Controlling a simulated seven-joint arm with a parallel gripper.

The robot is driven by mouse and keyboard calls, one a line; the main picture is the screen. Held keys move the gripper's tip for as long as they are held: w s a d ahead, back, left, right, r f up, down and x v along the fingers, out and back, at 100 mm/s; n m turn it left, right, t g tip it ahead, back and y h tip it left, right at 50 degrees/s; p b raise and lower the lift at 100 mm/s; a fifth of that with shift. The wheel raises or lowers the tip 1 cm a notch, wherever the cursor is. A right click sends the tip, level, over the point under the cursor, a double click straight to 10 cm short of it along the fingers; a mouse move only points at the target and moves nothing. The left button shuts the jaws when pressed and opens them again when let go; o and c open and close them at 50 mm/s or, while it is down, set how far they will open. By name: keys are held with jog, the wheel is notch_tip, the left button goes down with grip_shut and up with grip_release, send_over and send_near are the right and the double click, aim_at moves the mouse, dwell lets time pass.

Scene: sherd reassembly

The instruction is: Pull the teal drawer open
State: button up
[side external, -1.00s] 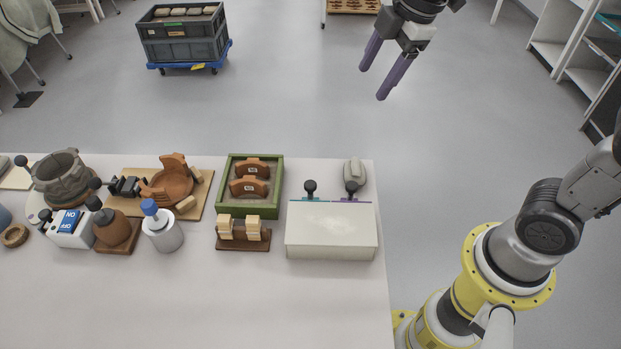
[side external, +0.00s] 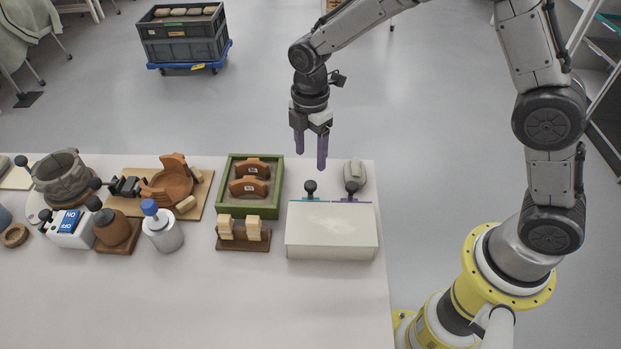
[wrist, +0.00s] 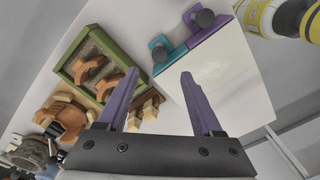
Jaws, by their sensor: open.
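A white drawer cabinet (side external: 331,232) stands near the table's right edge. Two drawer fronts show along its far side. The teal drawer (side external: 306,200) is on the left with a black knob (side external: 310,187), and the purple drawer (side external: 352,200) is on the right with its own black knob (side external: 351,188). In the wrist view the teal drawer (wrist: 167,53) and its dark knob (wrist: 160,54) show beside the purple drawer (wrist: 209,25). Both look closed. My gripper (side external: 309,160) has purple fingers pointing down; it is open and empty, above the knobs and apart from them.
A green-rimmed sand tray (side external: 282,185) with sherds and a wooden rack (side external: 243,233) stand left of the cabinet. A grey rounded object (side external: 354,172) sits just behind the purple drawer's knob. Pots, a bottle and a switch box crowd the left. The front of the table is clear.

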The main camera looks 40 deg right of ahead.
aim_at(310, 184)
notch_tip(310, 184, down, 9)
jog(key=shift+f, duration=0.1)
dwell(0.4)
grip_shut()
dwell(1.3)
